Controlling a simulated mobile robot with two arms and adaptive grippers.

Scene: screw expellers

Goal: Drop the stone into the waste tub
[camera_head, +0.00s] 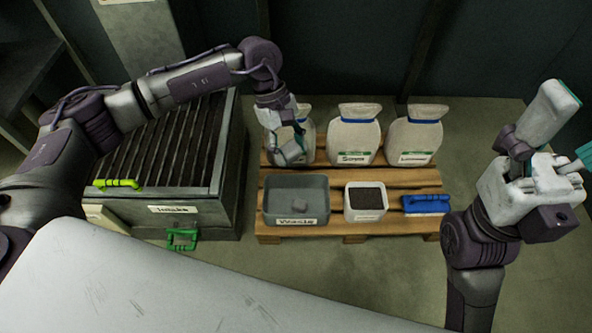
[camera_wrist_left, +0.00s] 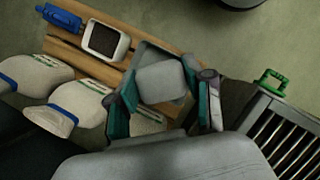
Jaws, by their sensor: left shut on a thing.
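The stone (camera_wrist_left: 162,82) is a pale grey block held between the teal fingers of my left gripper (camera_wrist_left: 163,100) in the left wrist view. In the head view, my left gripper (camera_head: 292,150) is above the pallet, just behind the waste tub as pictured, with the stone's grey surface partly hidden there. The grey open waste tub (camera_head: 262,209), labelled Waste, stands on the pallet. In the wrist view, the tub (camera_wrist_left: 150,52) shows partly behind the stone. My right gripper (camera_head: 578,160) is at the right edge, partly cut off.
A white tub with dark contents (camera_head: 365,198) and a blue brush (camera_head: 426,204) stand right of the waste tub on the wooden pallet (camera_head: 345,231). Several white bags (camera_head: 354,136) stand behind. The slatted intake box (camera_head: 178,222) is at the left.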

